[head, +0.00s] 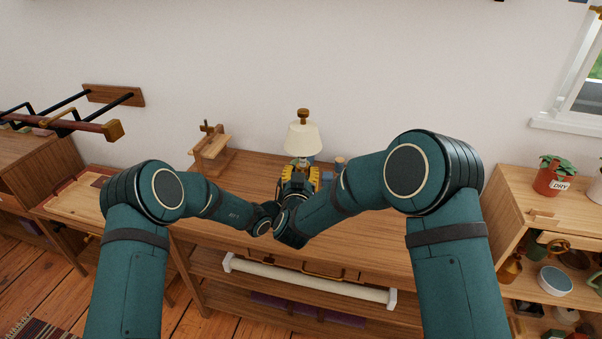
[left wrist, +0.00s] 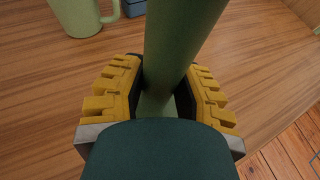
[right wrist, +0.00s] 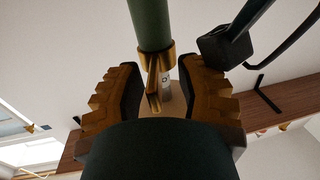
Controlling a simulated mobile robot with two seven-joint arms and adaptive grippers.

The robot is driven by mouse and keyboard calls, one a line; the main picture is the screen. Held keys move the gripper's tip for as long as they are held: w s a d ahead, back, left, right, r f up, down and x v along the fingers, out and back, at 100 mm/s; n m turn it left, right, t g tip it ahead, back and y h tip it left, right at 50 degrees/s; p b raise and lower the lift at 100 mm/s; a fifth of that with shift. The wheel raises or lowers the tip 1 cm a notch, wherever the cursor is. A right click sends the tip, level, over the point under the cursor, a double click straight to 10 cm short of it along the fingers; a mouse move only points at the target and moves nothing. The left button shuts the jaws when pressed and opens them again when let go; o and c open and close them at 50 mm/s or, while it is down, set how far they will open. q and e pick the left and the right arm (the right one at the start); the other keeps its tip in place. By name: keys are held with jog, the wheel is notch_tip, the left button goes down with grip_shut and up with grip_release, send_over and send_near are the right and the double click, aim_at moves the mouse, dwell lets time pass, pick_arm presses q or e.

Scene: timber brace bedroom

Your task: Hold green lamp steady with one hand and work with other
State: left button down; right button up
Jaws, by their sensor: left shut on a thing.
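The lamp (head: 303,139) stands on the wooden workbench (head: 375,215), its cream shade and wooden top knob showing in the head view. My left gripper (left wrist: 158,90) is shut on the lamp's green stem (left wrist: 180,40), one yellow finger on each side; in the head view it is mostly hidden. My right gripper (head: 300,178) is by the lamp below the shade. In the right wrist view its fingers (right wrist: 162,92) are apart, around a slim brass piece (right wrist: 153,95) near a brass collar on the green stem (right wrist: 150,25). I cannot see them touching the brass piece.
A green mug (left wrist: 80,15) is close by. A wall rack (head: 115,97) juts out at left. Shelves with a potted plant (head: 551,180) are at right.

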jog(key=shift+y, duration=0.3)
jog(key=n+y, duration=0.2)
jog(key=shift+d+y, duration=0.3)
jog(key=shift+d, duration=0.1)
jog(key=n+y, duration=0.1)
jog(key=y, duration=0.1)
jog(key=n+g+y, duration=0.1)
jog(key=n+y, duration=0.1)
jog(key=shift+w+d+y, duration=0.15)
jog(key=shift+d+y, duration=0.15)
jog(key=shift+d, duration=0.1)
jog(key=s+d+n+g+y, duration=0.55)
jog(key=s+d+y, duration=0.2)
jog(key=d, duration=0.35)
jog(key=w+d+f+m+t+h, duration=0.1)
jog(key=w+d+f+m+h, duration=0.2)
jog(key=d, duration=0.5)
jog(key=w+d+f+m+t+h, duration=0.1)
jog(key=w+d+f+m+h, duration=0.3)
jog(key=w+d+h, duration=0.3)
jog(key=shift+w+d+m, duration=0.55)
jog(key=shift+d+m, duration=0.1)
jog(key=shift+d, duration=0.5)
